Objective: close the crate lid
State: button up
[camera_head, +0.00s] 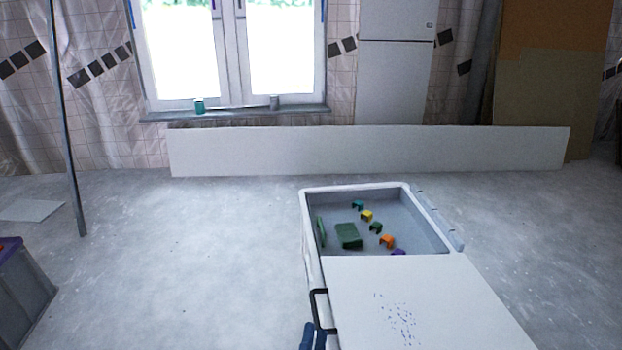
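A white-rimmed crate (354,187) stands right of centre, its far part open and showing a grey inside. A flat white lid (450,305) with blue specks covers the near part and runs out of the bottom of the picture. A black handle (316,308) sits at the left side of the lid. My gripper (313,338) shows as blue-grey parts at the bottom edge, just below the handle. Most of it is cut off, so I cannot tell whether it touches the handle or how far its fingers are apart.
Inside the crate lie a dark green block (348,236) and several small coloured pieces, including an orange one (387,241). A long white panel (370,151) stands behind. A grey bin (22,290) is at the left edge. The floor between is clear.

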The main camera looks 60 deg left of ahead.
jog(key=v, duration=0.3)
jog(key=shift+s+f+p, duration=0.1)
jog(key=shift+p, duration=0.2)
dwell(0.3)
